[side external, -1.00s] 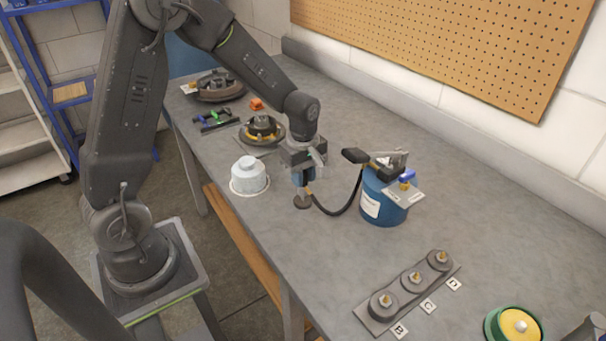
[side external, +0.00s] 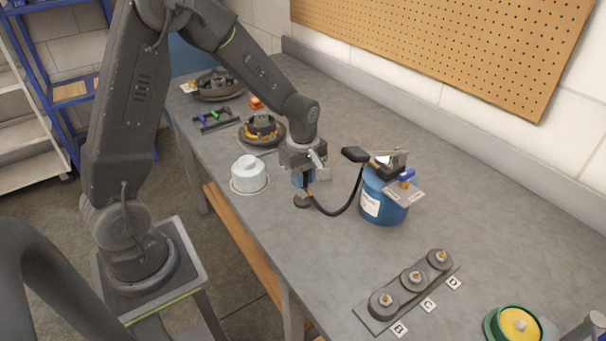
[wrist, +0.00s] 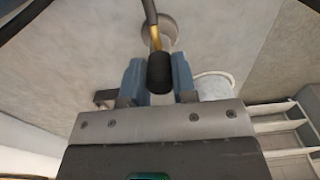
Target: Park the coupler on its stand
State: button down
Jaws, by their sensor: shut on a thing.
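My gripper (side external: 303,180) points down over the bench and is shut on the coupler. In the wrist view the coupler (wrist: 160,72) is a black cylinder between the two blue-grey fingers, with a brass end and a dark hose. The hose (side external: 349,208) loops right and up to the blue tank (side external: 377,212).
A white stepped cylinder (side external: 249,175) stands to the left of my gripper. A grey plate with fittings (side external: 375,317) and a green-yellow round part (side external: 513,325) lie at the front right. Dark round parts (side external: 262,132) stand behind. The bench between tank and plate is clear.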

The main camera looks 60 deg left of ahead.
jog(key=shift+f, duration=0.55)
dwell(1.4)
jog(key=shift+c, duration=2.2)
grip_release()
jog(key=shift+r, duration=3.55)
jog(key=s+d+r+m+t, duration=0.2)
jog(key=s+d+r+m, duration=0.2)
jog(key=s+r+m, duration=0.2)
jog(key=s+d+r+m+t, duration=0.3)
jog(key=s+r+m, duration=0.4)
jog(key=s+m, duration=0.4)
jog(key=shift+s+d+r+m+t, duration=0.2)
jog(key=shift+d+r+m+t, duration=0.1)
jog(key=shift+d+m, duration=0.15)
